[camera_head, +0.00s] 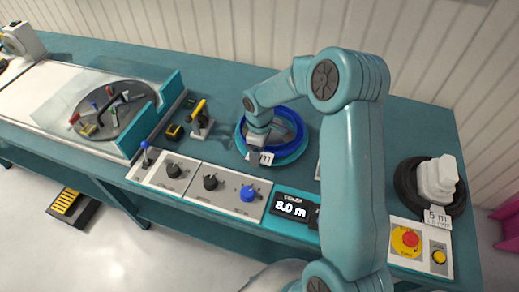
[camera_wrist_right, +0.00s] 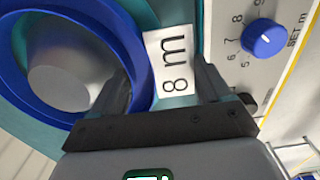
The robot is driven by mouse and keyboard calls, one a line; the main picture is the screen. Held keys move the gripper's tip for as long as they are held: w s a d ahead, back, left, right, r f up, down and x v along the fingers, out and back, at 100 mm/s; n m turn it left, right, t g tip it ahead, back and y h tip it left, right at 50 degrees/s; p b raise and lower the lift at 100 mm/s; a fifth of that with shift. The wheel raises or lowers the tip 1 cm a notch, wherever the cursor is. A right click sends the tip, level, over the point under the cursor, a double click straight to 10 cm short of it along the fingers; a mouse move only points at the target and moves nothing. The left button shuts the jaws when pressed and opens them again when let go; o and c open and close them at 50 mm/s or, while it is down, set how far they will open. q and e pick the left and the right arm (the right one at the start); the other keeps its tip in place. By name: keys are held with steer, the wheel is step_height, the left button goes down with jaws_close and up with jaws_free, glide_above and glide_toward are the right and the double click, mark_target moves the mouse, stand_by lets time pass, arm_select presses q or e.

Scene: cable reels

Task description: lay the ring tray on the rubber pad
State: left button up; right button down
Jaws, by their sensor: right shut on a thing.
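The round teal ring tray (camera_head: 241,147) has a blue ring (camera_head: 297,122) lying in it and a white "8 m" tag (camera_head: 266,158) at its front. It is at the middle of the bench in the head view. In the right wrist view the blue ring (camera_wrist_right: 120,22) fills the upper left, with the tag (camera_wrist_right: 170,62) beside it. My right gripper (camera_head: 259,150) is shut on the near rim. Its dark fingers (camera_wrist_right: 165,98) stand on either side of the rim. I cannot tell whether the tray touches the bench. I cannot pick out the rubber pad with certainty. My left gripper is out of view.
At right a black round coil (camera_head: 458,204) surrounds stacked white pieces (camera_head: 437,178), tagged "5 m". A control panel with knobs (camera_head: 211,182) and an "8.0 m" display (camera_head: 290,206) lines the front edge. Left are a yellow-handled tool (camera_head: 198,112) and a dark disc (camera_head: 115,124) holding tools.

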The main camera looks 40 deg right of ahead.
steer(key=shift+r, duration=0.15)
steer(key=shift+r, duration=0.4)
stand_by(0.4)
steer(key=shift+r+p, duration=0.9)
steer(key=shift+r, duration=0.2)
steer(key=shift+r+p, duration=1.6)
steer(key=shift+r, duration=0.85)
